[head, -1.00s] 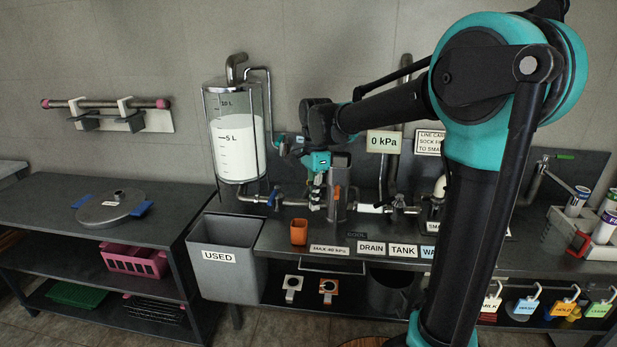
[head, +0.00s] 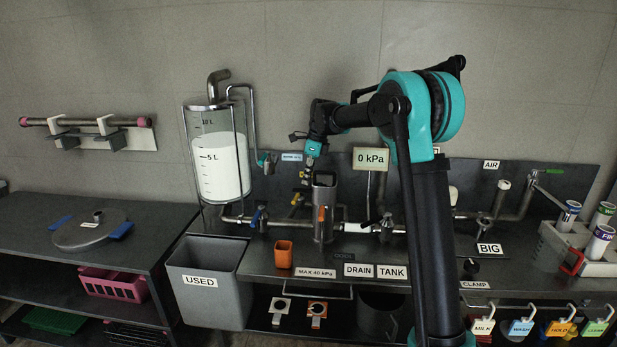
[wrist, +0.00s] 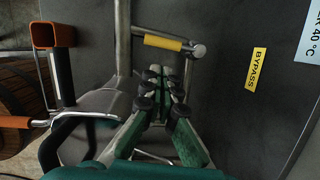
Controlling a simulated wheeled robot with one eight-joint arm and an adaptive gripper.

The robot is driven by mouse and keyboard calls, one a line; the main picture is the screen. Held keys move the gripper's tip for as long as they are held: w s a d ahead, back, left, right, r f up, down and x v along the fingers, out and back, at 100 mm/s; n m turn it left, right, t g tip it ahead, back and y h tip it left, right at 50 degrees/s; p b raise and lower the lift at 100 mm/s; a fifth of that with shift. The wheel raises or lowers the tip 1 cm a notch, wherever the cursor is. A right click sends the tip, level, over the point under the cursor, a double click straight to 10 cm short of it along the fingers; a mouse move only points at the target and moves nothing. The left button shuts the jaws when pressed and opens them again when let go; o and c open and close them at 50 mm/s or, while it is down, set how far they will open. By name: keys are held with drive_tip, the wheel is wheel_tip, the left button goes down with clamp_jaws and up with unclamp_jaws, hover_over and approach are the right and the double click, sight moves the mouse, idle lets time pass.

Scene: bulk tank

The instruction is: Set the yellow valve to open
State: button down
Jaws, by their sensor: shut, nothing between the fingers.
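The yellow valve handle (wrist: 163,42) shows in the wrist view. It is a short yellow sleeve on a steel lever, lying crosswise between a steel pipe and a round metal end. A yellow BYPASS label (wrist: 257,68) is on the dark panel to its right. My gripper (wrist: 162,88) is shut and empty just below the handle in that picture, apart from it as far as I can tell. In the head view my gripper (head: 305,180) is above the pipework, left of the grey vessel (head: 325,190).
The grey vessel with an orange handle stands close to my gripper. A tank of white liquid (head: 220,165) stands to the left. A pressure sign (head: 371,162) reads 0 kPa.

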sight(296, 198)
drive_tip(key=x, duration=0.7)
drive_tip(key=shift+s+a+r, duration=0.1)
drive_tip(key=shift+a, duration=0.4)
idle(0.5)
drive_tip(key=shift+a, duration=0.55)
drive_tip(key=shift+a+m, duration=0.55)
drive_tip(key=shift+m, duration=0.25)
drive_tip(key=shift+w+a, duration=0.3)
drive_tip(key=shift+a, duration=0.3)
drive_tip(key=shift+w+a, duration=0.3)
drive_tip(key=shift+a, duration=0.3)
